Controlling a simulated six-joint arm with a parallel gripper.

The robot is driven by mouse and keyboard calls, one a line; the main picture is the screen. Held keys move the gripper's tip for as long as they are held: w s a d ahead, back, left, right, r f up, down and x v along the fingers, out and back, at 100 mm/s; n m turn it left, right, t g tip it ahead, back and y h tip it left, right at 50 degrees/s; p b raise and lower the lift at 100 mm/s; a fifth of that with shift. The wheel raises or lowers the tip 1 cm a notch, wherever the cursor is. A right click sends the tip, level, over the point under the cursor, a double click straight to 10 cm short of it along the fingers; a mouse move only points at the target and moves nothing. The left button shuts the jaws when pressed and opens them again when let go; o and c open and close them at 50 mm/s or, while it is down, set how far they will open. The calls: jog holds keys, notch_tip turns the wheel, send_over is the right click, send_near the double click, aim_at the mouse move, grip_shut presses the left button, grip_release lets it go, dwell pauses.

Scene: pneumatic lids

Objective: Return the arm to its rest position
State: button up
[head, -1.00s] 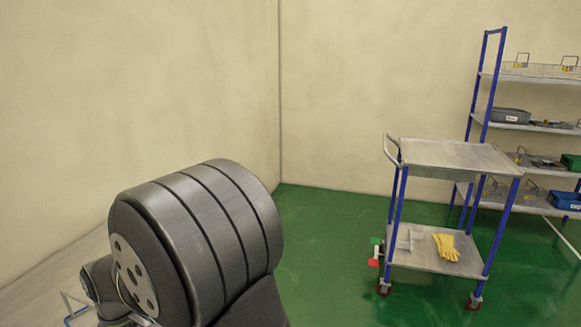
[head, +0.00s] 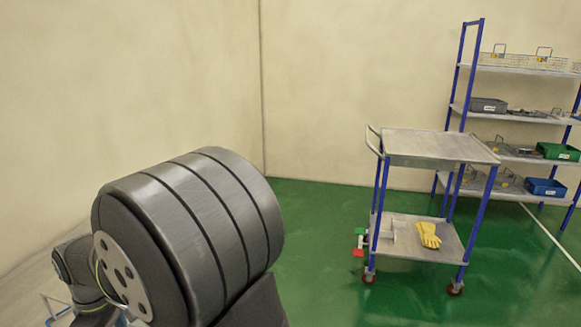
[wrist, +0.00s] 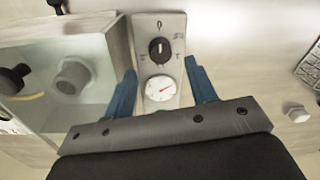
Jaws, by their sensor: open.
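My gripper (wrist: 160,88) shows in the wrist view with its two blue fingers apart and nothing between them touching. Beyond the fingers is a pale panel (wrist: 146,28) with a black knob (wrist: 159,50) and a round white gauge (wrist: 160,88) with a red needle. I cannot tell how far the fingers are from the panel. In the head view a large dark grey ribbed part of my own arm fills the lower left, and my gripper is not visible there.
In the wrist view a clear-sided box (wrist: 60,92) stands left of the panel, and a keyboard (wrist: 312,68) lies at the right edge. In the head view a trolley (head: 437,146) with yellow gloves (head: 428,236) stands before a shelf rack (head: 515,70). Green floor (head: 320,240) is open between.

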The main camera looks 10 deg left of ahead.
notch_tip(320, 180, up, 12)
notch_tip(320, 180, down, 17)
jog(key=shift+s+d+r, duration=0.1)
jog(key=shift+f, duration=0.4)
jog(key=m, duration=1.3)
jog(key=shift+r+m+y, duration=0.1)
jog(key=shift+m+y, duration=0.2)
jog(key=m, duration=0.4)
